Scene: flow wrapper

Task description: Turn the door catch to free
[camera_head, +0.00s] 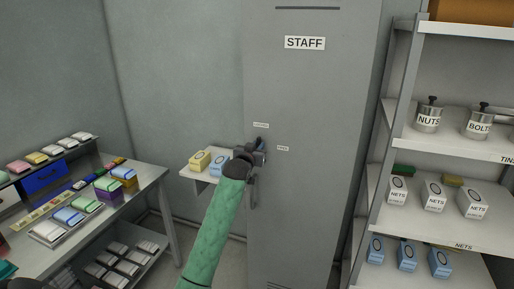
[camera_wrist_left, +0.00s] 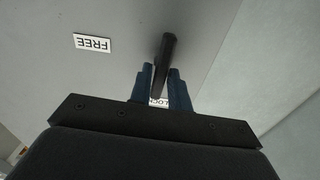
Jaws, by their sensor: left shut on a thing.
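The grey locker door (camera_head: 305,195) has a STAFF sign and two small labels. Its catch is a dark lever (camera_wrist_left: 165,62), upright in the head view and running toward the LOCK label (camera_wrist_left: 158,101). The FREE label (camera_wrist_left: 93,43) lies to one side of the lever, clear of it; in the head view it is the small label to the right (camera_head: 283,148). My left gripper (camera_head: 258,152) is at the catch. In the left wrist view its blue fingers (camera_wrist_left: 162,88) are shut on the lever and partly cover the LOCK label. My right gripper is not in view.
A door handle (camera_head: 253,191) is just below my left gripper. A small shelf (camera_head: 191,175) with yellow and blue boxes is left of the locker. A bench (camera_head: 148,180) with packs stands at left, and a rack (camera_head: 445,145) with tins and boxes at right.

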